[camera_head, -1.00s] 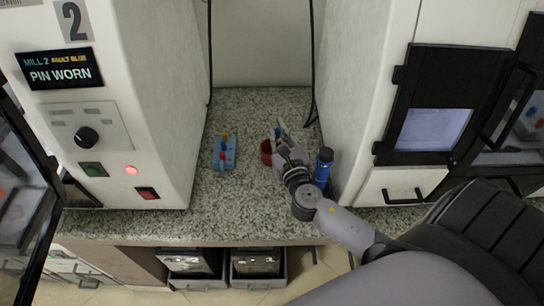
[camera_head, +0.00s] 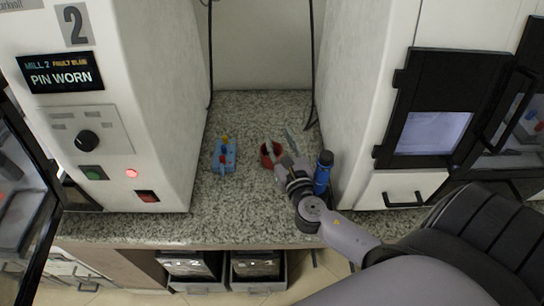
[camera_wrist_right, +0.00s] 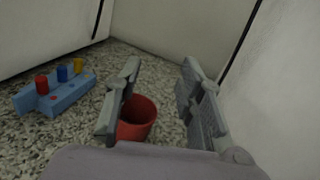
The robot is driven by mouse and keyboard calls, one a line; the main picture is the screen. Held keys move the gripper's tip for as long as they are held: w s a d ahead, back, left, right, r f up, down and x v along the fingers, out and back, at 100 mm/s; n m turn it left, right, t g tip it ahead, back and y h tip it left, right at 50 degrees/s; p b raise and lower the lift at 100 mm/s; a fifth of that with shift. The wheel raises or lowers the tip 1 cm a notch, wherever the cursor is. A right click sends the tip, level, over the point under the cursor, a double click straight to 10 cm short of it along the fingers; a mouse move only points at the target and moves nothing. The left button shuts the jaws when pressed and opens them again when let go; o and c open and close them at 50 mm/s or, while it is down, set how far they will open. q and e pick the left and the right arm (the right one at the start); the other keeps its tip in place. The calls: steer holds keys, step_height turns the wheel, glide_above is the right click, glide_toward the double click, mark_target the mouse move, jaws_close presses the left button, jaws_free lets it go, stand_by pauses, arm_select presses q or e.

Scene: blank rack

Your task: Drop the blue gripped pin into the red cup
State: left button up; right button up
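The red cup (camera_head: 265,161) stands on the counter, partly covered by a finger of my right gripper (camera_head: 280,142). In the right wrist view the red cup (camera_wrist_right: 138,117) shows beyond and between the spread fingers of the gripper (camera_wrist_right: 160,70). The right gripper is open, with nothing seen between its fingers. No loose blue pin is visible; the bottom of the cup is hidden. A light blue rack (camera_head: 224,158) stands left of the cup. In the wrist view it holds a red pin (camera_wrist_right: 42,84), a blue pin (camera_wrist_right: 62,75) and a yellow pin (camera_wrist_right: 78,66). My left gripper is not in view.
A blue bottle (camera_head: 322,174) with a dark cap stands right of my right gripper, close to the white cabinet. A white machine (camera_head: 150,80) with a "PIN WORN" sign bounds the counter (camera_head: 235,205) at the left. The counter's front middle is clear.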

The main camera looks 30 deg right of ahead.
steer(key=v, duration=1)
